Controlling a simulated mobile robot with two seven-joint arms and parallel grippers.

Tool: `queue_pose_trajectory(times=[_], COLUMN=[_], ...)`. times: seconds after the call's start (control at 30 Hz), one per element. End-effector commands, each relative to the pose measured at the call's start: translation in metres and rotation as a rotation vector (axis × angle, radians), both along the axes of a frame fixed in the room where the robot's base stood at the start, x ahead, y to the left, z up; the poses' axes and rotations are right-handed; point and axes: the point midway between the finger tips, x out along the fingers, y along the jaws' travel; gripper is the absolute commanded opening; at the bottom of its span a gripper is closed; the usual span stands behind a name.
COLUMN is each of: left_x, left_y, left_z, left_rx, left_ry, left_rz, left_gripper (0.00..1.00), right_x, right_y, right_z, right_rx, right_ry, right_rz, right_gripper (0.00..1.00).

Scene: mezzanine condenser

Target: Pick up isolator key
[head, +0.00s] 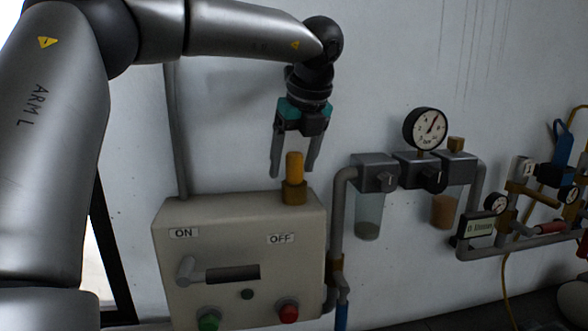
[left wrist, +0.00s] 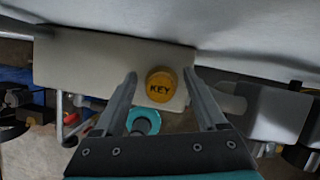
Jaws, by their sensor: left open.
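The isolator key (head: 294,166) is an orange-yellow cylinder standing upright in a brass collar (head: 294,192) on top of the beige switch box (head: 180,225). In the left wrist view the key's round top (left wrist: 160,86) shows the word KEY. My left gripper (head: 292,172) is open and points down, with its fingers on either side of the key's upper part in the head view. In the left wrist view, my left gripper (left wrist: 163,78) has the key between its fingertips, with gaps on both sides. My right gripper is not in view.
The box front has a lever handle (head: 187,270), ON and OFF labels, a green button (head: 209,319) and a red button (head: 288,311). To its right, a pressure gauge (head: 425,128), filter bowls (head: 369,216) and pipes run along the wall. The wall above is clear.

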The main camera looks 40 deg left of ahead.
Motion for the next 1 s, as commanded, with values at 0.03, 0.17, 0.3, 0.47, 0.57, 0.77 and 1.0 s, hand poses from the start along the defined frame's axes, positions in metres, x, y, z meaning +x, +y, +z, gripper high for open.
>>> queue_pose_trajectory(times=[0.03, 0.17, 0.3, 0.47, 0.57, 0.77, 1.0], left_x=[0.0004, 0.0007, 0.0007, 0.0007, 0.0007, 0.0007, 0.0007], left_y=[0.0004, 0.0007, 0.0006, 0.0006, 0.0006, 0.0006, 0.0005], left_z=[-0.0018, -0.0022, -0.0020, -0.0018, -0.0017, -0.0016, -0.0015], left_rx=[0.000, 0.001, 0.001, 0.000, 0.001, 0.001, 0.001], left_ry=[0.000, -0.002, -0.002, -0.002, -0.002, -0.002, -0.002], left_rz=[-0.001, -0.001, -0.001, -0.001, -0.001, -0.001, -0.001], left_gripper=[0.74, 0.74, 0.67, 0.49, 0.38, 0.15, 0.00], right_x=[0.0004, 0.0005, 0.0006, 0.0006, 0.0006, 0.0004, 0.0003], right_y=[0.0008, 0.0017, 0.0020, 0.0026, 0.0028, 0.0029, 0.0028], right_z=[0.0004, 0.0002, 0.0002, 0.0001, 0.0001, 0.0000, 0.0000], right_rx=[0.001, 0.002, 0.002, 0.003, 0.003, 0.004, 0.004], right_ry=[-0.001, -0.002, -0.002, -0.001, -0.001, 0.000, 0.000], right_rz=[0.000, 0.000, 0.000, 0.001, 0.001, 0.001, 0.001], right_gripper=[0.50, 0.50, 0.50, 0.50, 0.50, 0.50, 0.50])
